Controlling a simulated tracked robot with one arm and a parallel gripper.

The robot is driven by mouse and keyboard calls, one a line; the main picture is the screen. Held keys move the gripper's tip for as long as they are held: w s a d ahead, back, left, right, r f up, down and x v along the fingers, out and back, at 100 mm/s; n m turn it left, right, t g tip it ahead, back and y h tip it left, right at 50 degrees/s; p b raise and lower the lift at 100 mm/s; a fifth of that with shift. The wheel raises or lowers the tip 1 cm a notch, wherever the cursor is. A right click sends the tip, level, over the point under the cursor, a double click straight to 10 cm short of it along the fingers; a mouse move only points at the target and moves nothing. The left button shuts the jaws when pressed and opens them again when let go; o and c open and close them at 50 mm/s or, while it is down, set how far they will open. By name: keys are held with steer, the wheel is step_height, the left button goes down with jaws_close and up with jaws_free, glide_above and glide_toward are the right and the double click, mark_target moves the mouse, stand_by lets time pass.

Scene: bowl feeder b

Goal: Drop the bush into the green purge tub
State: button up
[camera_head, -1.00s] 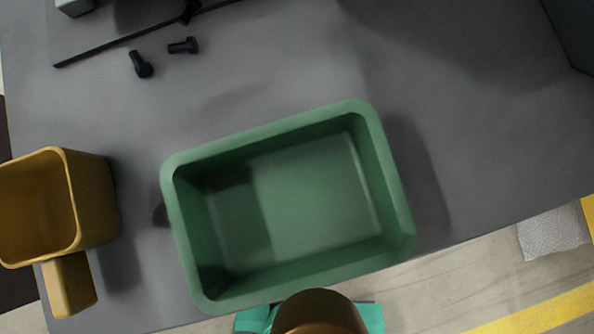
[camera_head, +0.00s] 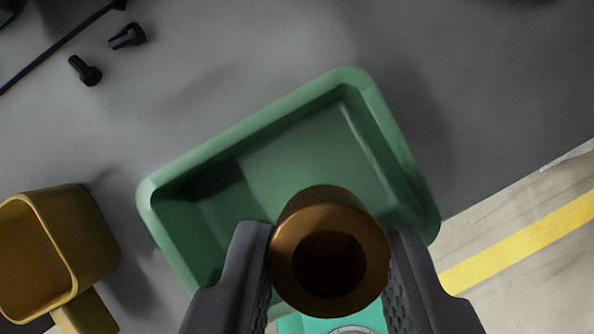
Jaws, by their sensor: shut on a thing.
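The bush (camera_head: 292,240) is a brown, bronze-coloured hollow cylinder with its dark bore facing the camera. My gripper (camera_head: 330,262) is shut on it, with one dark finger on each side. The green purge tub (camera_head: 245,135) sits on the grey table, turned at an angle. In the picture the bush overlaps the tub's near part and hides some of its floor and near wall. The visible part of the tub's floor is bare. The height of the bush above the tub cannot be told.
A yellow scoop-like container (camera_head: 85,240) with a handle stands at the left. Two small black bolts (camera_head: 86,70) lie at the upper left, near a dark rod (camera_head: 60,45). The grey table (camera_head: 450,90) is clear at the upper right; its edge runs along the lower right.

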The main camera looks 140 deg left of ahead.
steer(key=shift+f+b, duration=0.35)
steer(key=shift+f, duration=1.35)
steer(key=o, duration=1.1)
steer(key=shift+c, duration=0.2)
steer(key=shift+r, duration=0.15)
steer(key=v, duration=1.3)
steer(key=shift+r+p, duration=0.2)
steer(key=shift+p, duration=0.2)
steer(key=shift+s+r, duration=0.1)
